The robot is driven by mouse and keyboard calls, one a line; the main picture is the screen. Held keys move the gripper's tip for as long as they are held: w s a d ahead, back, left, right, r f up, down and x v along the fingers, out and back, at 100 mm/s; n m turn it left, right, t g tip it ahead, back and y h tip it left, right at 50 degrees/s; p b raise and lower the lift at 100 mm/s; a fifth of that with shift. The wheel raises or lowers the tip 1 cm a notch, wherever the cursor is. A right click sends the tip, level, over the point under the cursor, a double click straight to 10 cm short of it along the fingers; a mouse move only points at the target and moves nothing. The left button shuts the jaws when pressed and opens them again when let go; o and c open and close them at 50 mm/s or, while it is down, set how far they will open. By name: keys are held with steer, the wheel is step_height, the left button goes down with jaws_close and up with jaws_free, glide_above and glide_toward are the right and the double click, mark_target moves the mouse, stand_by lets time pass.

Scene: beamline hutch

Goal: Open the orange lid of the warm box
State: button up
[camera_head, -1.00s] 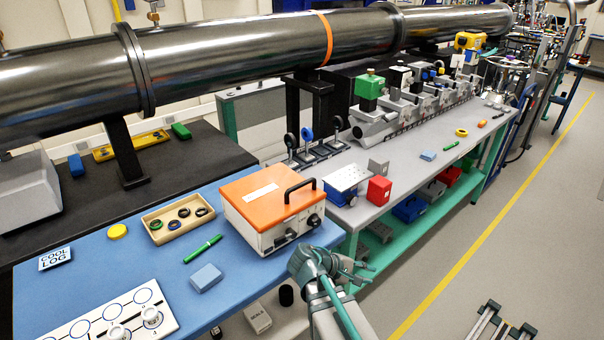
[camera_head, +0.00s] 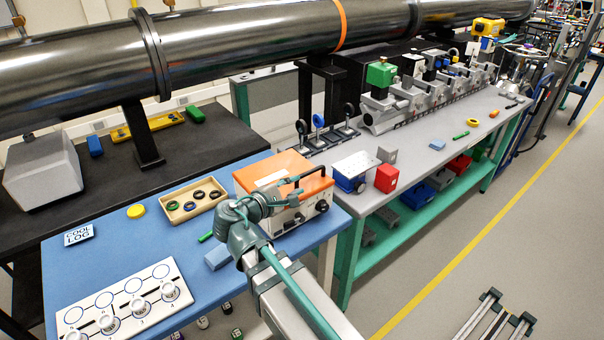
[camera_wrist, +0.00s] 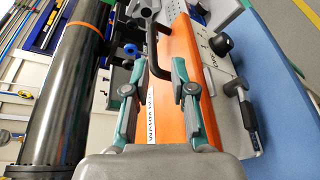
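The warm box (camera_head: 302,212) is a white box on the blue bench top, and its orange lid (camera_head: 262,172) lies closed on it. A black arched handle (camera_head: 318,170) stands on the lid. My gripper (camera_head: 288,192) is over the front part of the lid in the head view, near the handle. In the wrist view the two fingers of my gripper (camera_wrist: 153,80) are spread open over the orange lid (camera_wrist: 178,50). The black handle (camera_wrist: 151,48) shows just beyond and between the fingertips; I cannot tell whether they touch it. A white label (camera_wrist: 151,115) is partly hidden.
A wooden tray of rings (camera_head: 168,216) stands left of the box. A blue block (camera_head: 218,257) and a green pen (camera_head: 205,237) lie before it, partly near my arm. The dark beam pipe (camera_head: 230,45) runs behind.

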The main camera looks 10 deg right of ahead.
mark_target(306, 175)
steer(key=shift+a+r+n, duration=0.3)
steer(key=shift+a, duration=0.2)
steer(key=shift+w, duration=0.15)
steer(key=p+x, duration=0.2)
steer(key=x, duration=0.8)
steer(key=shift+w+d, duration=0.1)
steer(key=shift+w, duration=0.1)
jaws_close()
